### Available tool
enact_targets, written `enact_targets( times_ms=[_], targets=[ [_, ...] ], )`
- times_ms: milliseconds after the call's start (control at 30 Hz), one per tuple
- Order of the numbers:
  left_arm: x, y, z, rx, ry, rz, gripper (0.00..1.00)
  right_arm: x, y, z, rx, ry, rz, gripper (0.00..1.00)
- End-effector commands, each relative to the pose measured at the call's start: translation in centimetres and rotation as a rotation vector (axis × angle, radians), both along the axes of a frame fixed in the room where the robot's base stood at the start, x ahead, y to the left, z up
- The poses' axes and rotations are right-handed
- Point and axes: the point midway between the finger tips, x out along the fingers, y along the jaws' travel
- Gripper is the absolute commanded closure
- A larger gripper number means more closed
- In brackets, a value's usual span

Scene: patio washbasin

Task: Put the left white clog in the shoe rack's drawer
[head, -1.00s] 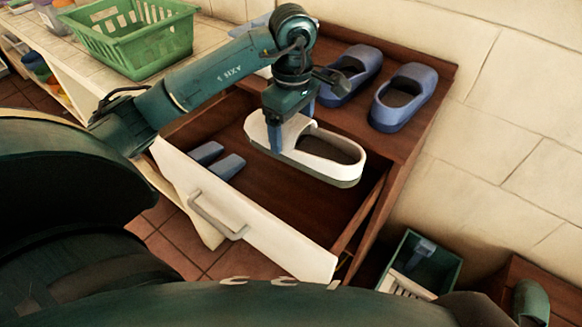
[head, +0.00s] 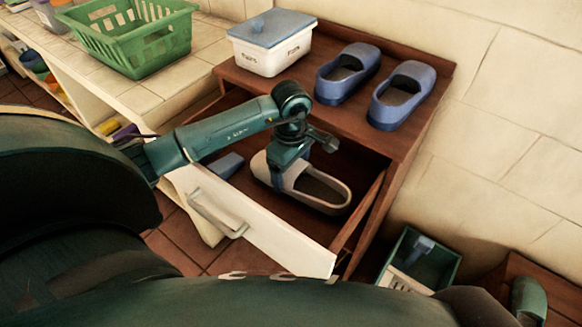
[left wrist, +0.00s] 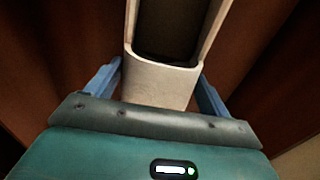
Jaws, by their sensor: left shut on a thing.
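The white clog (head: 322,190) is inside the open drawer of the brown shoe rack, low near the drawer floor. I cannot tell whether its sole touches the floor. My left gripper (head: 285,180) is shut on the clog's end from above. In the left wrist view the clog (left wrist: 160,84) sits between the blue fingers of the gripper (left wrist: 160,88). The drawer's white front (head: 255,228) is pulled out. A blue slipper (head: 226,165) lies in the drawer left of the clog, partly hidden by my arm. My right gripper is not in view.
Two blue clogs (head: 347,73) (head: 402,95) and a white box with a blue-grey lid (head: 270,45) stand on the rack's top (head: 395,140). A green basket (head: 130,35) is on the tiled counter. A dark green bin (head: 422,262) stands on the floor at right.

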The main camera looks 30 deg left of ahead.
Motion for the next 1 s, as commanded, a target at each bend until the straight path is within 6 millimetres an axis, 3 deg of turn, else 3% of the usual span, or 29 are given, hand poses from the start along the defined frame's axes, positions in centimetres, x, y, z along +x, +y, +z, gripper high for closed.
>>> enact_targets(
  times_ms=[167,200,400,767,1000],
  targets=[
    [0.0,0.0,-0.4,0.001,0.0,-0.001,0.51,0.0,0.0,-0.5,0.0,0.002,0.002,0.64],
    [0.0,0.0,-0.3,0.001,0.001,-0.001,0.17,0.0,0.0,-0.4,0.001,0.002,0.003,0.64],
    [0.0,0.0,-0.2,0.0,0.001,-0.001,0.0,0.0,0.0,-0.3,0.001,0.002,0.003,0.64],
    [0.1,0.0,0.6,0.001,-0.002,-0.001,0.0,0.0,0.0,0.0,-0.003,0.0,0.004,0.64],
    [0.1,0.0,5.3,0.003,-0.006,-0.002,0.0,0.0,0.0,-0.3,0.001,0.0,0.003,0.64]
  ],
)
